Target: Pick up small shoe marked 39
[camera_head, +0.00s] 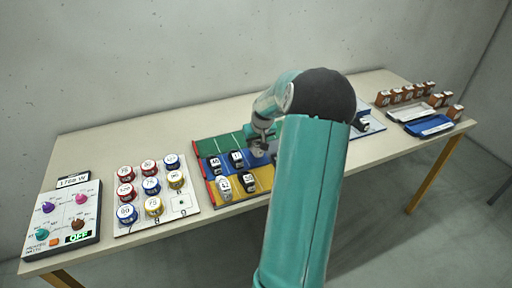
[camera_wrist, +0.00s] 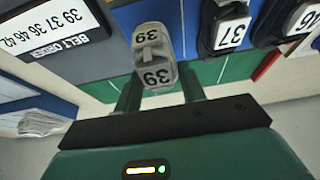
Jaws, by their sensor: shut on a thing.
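A small grey shoe marked 39 (camera_wrist: 153,62) sits between the two fingers of my gripper (camera_wrist: 158,85) in the wrist view. The gripper is shut on it, and the number shows on two of its faces. In the head view my gripper (camera_head: 259,147) is low over the green, blue and yellow board (camera_head: 203,147), partly behind my own arm. The shoe cannot be made out there. Whether the shoe still touches the board is not clear.
Dark shoes marked 37 (camera_wrist: 228,33) and 46 (camera_wrist: 298,22) stand to the right in the wrist view. A white number label (camera_wrist: 50,32) lies left. On the table are a panel of numbered cans (camera_head: 187,203), a control box (camera_head: 70,217) and a blue tray (camera_head: 428,126).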

